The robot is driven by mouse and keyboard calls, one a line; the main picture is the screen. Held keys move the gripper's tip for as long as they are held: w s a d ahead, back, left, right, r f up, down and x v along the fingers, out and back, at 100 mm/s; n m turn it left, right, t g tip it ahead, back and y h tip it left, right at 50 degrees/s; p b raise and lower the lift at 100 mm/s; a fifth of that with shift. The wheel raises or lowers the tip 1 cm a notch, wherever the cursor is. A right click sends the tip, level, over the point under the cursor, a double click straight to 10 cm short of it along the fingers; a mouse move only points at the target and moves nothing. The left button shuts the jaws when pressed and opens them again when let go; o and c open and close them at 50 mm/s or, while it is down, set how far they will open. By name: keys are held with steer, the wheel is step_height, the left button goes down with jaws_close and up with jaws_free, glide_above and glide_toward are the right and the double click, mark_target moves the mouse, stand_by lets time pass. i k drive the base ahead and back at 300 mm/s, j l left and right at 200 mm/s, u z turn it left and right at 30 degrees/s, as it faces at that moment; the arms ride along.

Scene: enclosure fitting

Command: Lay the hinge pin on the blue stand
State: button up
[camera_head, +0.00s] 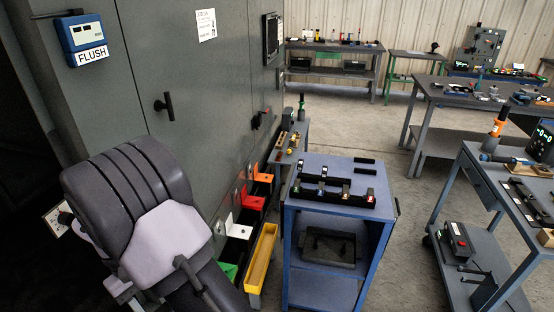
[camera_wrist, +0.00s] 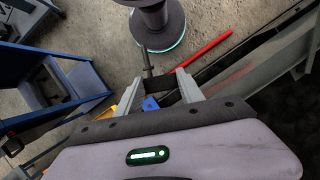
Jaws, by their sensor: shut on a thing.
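My gripper (camera_wrist: 158,82) shows in the wrist view, its two pale fingers shut on a dark piece between them. A thin dark rod (camera_wrist: 148,62) rises from there and looks like the hinge pin; its lower end is hidden. A small blue piece (camera_wrist: 151,103) shows between the fingers; I cannot tell what it belongs to. In the head view the blue-framed stand (camera_head: 289,245) is right of my arm, with a light blue-grey top. It also shows at the left of the wrist view (camera_wrist: 60,105). My gripper is apart from it.
A black rack (camera_head: 335,196) with several small parts stands on the blue-framed stand, with a dark tray (camera_head: 328,247) below. A yellow bin (camera_head: 262,258) and red bin (camera_head: 251,203) line the grey cabinet (camera_head: 190,110). Open floor (camera_head: 410,245) lies right of the stand.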

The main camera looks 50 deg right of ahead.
mark_target(320, 164)
steer(key=i+l+z, duration=0.1)
steer(key=z, duration=0.4)
steer(key=i+l+z, duration=0.1)
steer(key=z, duration=0.4)
steer(key=i+z, duration=0.15)
steer(key=z, duration=0.35)
steer(key=i+z, duration=0.15)
steer(key=z, duration=0.35)
